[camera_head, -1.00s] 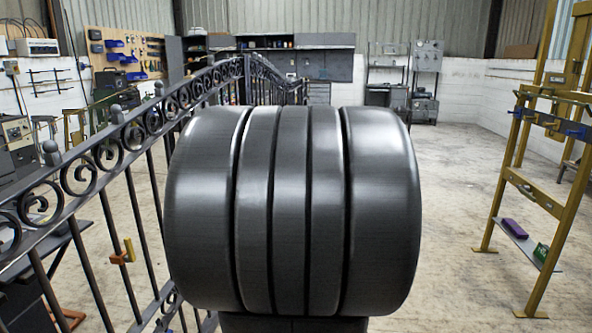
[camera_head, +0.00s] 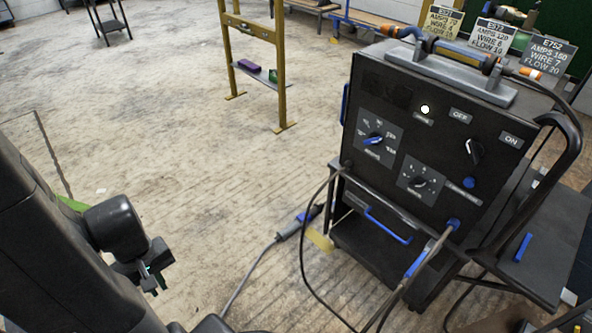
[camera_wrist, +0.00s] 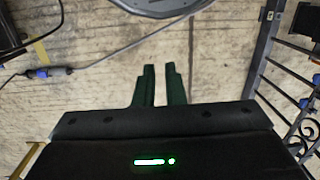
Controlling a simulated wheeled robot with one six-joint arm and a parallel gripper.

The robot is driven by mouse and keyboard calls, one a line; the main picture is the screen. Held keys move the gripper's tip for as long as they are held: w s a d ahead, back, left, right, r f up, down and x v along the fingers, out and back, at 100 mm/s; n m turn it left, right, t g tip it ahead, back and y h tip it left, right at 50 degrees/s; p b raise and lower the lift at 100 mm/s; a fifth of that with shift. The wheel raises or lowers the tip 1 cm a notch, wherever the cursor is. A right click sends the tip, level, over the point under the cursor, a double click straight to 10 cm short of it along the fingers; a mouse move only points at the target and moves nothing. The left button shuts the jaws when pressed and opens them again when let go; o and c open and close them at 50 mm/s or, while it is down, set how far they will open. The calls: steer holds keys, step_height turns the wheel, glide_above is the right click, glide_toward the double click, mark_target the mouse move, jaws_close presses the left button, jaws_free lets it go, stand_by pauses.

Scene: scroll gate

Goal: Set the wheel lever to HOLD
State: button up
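No lever marked HOLD can be made out. A black welding machine on a cart (camera_head: 425,140) stands at right in the head view. Its front has a blue-pointer dial (camera_head: 374,139), a second dial (camera_head: 420,182) and a switch (camera_head: 474,152) beside OFF and ON labels. The cart's wheels are mostly hidden; a yellow piece (camera_head: 319,240) shows low at its left side. My gripper (camera_head: 156,284) is at lower left in the head view, well apart from the cart. In the wrist view its green fingers (camera_wrist: 160,70) are a little apart with nothing between them.
A cable with a grey-and-blue connector (camera_head: 290,230) lies on the floor left of the cart; it also shows in the wrist view (camera_wrist: 40,72). Black cables loop before the cart. A yellow frame (camera_head: 255,60) stands behind. A black iron railing (camera_wrist: 262,50) is at right in the wrist view. Open floor lies left.

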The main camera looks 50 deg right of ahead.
steer(key=w+d+f+m+t, duration=0.1)
steer(key=w+f, duration=0.2)
steer(key=w, duration=0.1)
steer(key=w+d+f+m+t+b, duration=0.1)
steer(key=w+f+m, duration=0.1)
steer(key=w+f, duration=0.1)
steer(key=w+d+f+m+t+b, duration=0.1)
steer(key=w+f, duration=0.2)
steer(key=w, duration=0.2)
steer(key=shift+f+m+t, duration=0.15)
steer(key=shift+m+t, duration=0.15)
jaws_close()
steer(key=w+d+f+m+t+h+b, duration=0.1)
steer(key=w+d+f+m+h+b, duration=0.45)
steer(key=d+f, duration=0.85)
steer(key=s+d+f+m+g+h, duration=0.2)
steer(key=s+d+f+m+h, duration=0.1)
steer(key=d+f+m+h, duration=0.1)
step_height(320, 180, down, 3)
steer(key=shift+d+f+m+g, duration=0.1)
steer(key=shift+d+m+g, duration=0.3)
steer(key=shift+m, duration=0.55)
steer(key=shift+d, duration=0.1)
